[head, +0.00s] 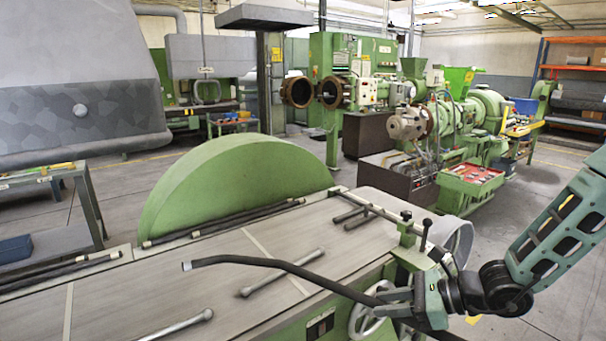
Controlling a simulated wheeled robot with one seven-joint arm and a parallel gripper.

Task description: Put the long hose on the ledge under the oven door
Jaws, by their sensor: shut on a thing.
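A long dark hose (260,262) with a pale open end is held in my gripper (388,300) at the lower right. My gripper is shut on it near its right part. The hose reaches left from the jaws over the grey-topped green workbench (215,258), with its free end at the left; it appears raised above the bench top, though the gap is hard to judge.
Metal rods (282,272) and dark hoses (235,219) lie on the bench. A green half-disc (235,190) stands at its back edge. A handwheel (372,318) is below my gripper. A side table (88,205) stands left. Green extruders (465,135) and open floor lie behind.

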